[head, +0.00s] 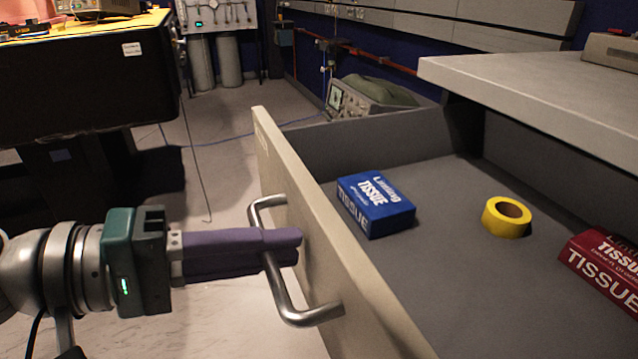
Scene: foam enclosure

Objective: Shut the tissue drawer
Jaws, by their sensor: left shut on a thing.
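The tissue drawer (325,240) is pulled out, with its beige front facing left and its grey inside showing. A metal bar handle (308,314) is fixed on the front. My left gripper (290,245) comes in from the left, its purple fingers shut on the handle, one above and one below the bar in the picture. Inside the drawer lie a blue tissue box (376,205), a yellow tape roll (507,217) and a red tissue box (606,266), which is cut off by the right edge. My right gripper is not in view.
A grey countertop (540,90) overhangs the drawer's far right part. A dark bench (85,85) stands at the upper left. An oscilloscope (365,97) sits beyond the drawer. Open floor (225,140) lies left of the drawer front, with a thin cable across it.

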